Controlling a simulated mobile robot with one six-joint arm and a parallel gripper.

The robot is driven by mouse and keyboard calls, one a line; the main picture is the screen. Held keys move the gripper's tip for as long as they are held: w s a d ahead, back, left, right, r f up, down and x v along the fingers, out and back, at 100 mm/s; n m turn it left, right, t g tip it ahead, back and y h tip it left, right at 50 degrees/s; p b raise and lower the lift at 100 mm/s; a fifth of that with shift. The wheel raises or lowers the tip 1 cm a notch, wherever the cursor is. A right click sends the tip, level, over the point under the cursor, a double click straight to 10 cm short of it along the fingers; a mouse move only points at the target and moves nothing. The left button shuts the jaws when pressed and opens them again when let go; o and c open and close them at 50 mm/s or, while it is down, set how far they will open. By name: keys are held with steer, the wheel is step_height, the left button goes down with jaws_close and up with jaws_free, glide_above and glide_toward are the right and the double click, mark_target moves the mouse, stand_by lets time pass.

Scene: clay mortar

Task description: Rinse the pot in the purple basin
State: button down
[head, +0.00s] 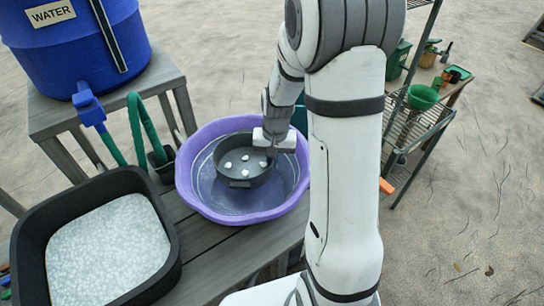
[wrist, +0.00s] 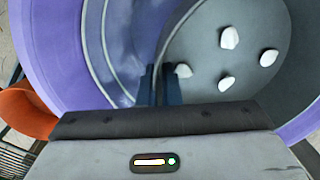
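The dark grey pot (head: 240,178) sits inside the purple basin (head: 190,196), upright as far as I can see, with several white lumps on its floor. The basin holds clear water around it. My gripper (head: 268,150) reaches down over the pot's right rim. In the wrist view, the dark blue fingers (wrist: 160,84) stand close together on either side of the pot's wall (wrist: 176,38) and look shut on it. The pot (wrist: 225,50) fills the right part of that view, with the purple basin (wrist: 52,50) at left. The fingertips are partly hidden.
A black tray (head: 170,262) of pale granules stands at front left on the bench. A blue water barrel (head: 70,50) with a tap (head: 88,105) and green hose (head: 138,125) stands behind it. A wire shelf (head: 420,115) with a green bowl (head: 422,97) stands at right.

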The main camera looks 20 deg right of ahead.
steer(key=shift+f+b, duration=2.25)
steer(key=shift+f, duration=1.4)
steer(key=shift+f, duration=0.25)
steer(key=shift+f+b, duration=0.35)
steer(key=shift+b, duration=0.15)
steer(key=shift+r, duration=0.2)
